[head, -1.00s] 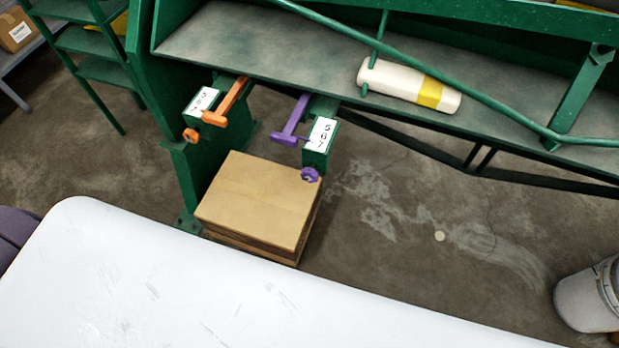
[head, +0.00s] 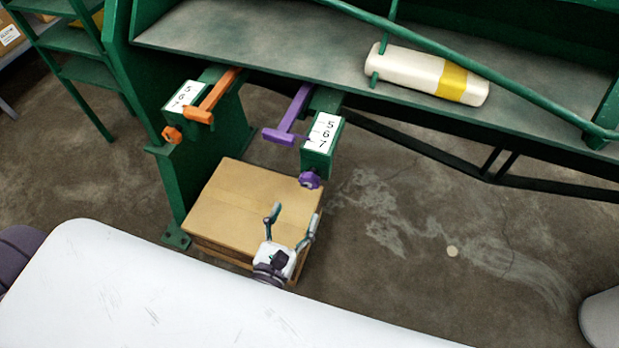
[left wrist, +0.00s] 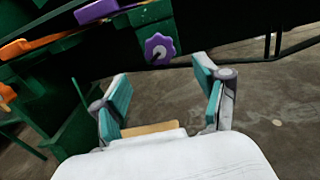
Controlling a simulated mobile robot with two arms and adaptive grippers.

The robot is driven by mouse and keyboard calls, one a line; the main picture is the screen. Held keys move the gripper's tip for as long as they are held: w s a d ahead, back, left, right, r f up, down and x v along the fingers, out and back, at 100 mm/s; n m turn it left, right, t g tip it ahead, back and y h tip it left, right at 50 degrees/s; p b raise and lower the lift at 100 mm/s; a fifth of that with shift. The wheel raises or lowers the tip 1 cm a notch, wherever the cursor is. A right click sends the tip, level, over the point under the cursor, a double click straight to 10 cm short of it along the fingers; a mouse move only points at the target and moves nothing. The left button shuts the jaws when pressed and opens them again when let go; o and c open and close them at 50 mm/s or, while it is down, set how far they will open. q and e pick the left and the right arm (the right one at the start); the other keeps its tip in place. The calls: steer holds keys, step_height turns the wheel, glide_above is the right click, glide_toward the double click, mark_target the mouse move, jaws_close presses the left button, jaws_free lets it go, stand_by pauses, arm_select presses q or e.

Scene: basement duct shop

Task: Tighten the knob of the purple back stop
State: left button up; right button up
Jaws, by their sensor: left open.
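The purple back stop (head: 290,117) is a purple T-shaped bar on a green block with a white scale marked 5, 6, 7, under the green machine's front edge. Its purple knob (head: 310,180) sits at the lower front of that block. In the left wrist view the knob (left wrist: 160,48) shows face-on, above and between my fingers. My left gripper (head: 290,222) is open and empty, below and in front of the knob, apart from it, with the cardboard box behind it. My right gripper is not in view.
An orange back stop (head: 214,95) with its own orange knob (head: 172,134) is to the left. A cardboard box (head: 240,200) stands below. A white and yellow roll (head: 420,75) lies on the machine's shelf. A bucket (head: 602,318) stands at the lower right on otherwise open floor.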

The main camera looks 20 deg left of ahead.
mark_target(308, 185)
arm_select(q)
steer(key=w+p, duration=0.1)
steer(key=w, duration=0.7)
steer(key=shift+w+d, duration=0.15)
steer(key=shift+w, duration=0.7)
steer(key=shift+c, duration=0.3)
steer(key=c, duration=1.1)
